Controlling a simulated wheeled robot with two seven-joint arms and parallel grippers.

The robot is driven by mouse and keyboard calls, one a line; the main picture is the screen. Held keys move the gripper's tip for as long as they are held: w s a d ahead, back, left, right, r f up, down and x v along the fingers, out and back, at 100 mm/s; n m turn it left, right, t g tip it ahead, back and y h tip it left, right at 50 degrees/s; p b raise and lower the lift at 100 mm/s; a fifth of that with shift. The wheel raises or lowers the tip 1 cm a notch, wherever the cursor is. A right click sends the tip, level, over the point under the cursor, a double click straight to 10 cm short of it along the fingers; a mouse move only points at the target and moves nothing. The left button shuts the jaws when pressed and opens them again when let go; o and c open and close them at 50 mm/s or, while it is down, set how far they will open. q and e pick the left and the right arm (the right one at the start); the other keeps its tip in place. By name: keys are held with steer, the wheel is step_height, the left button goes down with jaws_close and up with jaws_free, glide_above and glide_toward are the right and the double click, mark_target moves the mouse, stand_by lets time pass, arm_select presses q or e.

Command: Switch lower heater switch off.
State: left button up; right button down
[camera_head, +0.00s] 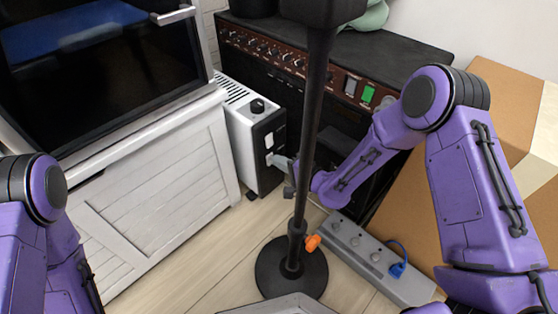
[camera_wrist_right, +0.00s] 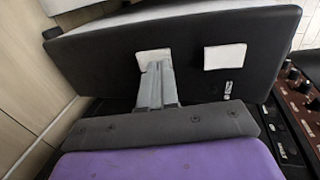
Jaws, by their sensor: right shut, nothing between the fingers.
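The heater (camera_head: 235,128) is a white box with a black front panel, standing on the floor between the white cabinet and the amplifier. Its upper switch (camera_head: 268,140) is a white rocker and shows clear. The lower switch (camera_wrist_right: 152,56) is a white rocker at the left in the right wrist view, and the upper switch (camera_wrist_right: 225,57) is to its right. My right gripper (camera_head: 273,159) is shut and empty, with its fingertips (camera_wrist_right: 158,67) at the lower switch, seeming to touch it. The fingers partly cover that switch, and I cannot tell its position. My left gripper is out of view.
A black stand pole (camera_head: 310,120) rises in front of my right forearm from a round base (camera_head: 270,268). The amplifier (camera_head: 280,62) is behind the heater. A grey power strip (camera_head: 345,240) lies on the floor. The white cabinet (camera_head: 150,190) borders the heater's left; cardboard (camera_head: 510,85) is right.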

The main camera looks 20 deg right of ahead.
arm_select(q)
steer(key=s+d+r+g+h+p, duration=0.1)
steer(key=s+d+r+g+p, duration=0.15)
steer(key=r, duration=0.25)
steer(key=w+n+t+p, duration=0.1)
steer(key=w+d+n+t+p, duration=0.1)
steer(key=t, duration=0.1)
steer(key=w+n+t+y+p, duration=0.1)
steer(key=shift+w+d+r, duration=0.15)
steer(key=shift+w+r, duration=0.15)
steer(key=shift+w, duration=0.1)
arm_select(e)
steer(key=r+v, duration=0.1)
steer(key=v, duration=1.2)
steer(key=shift+w+r, duration=0.15)
steer(key=shift+r, duration=0.1)
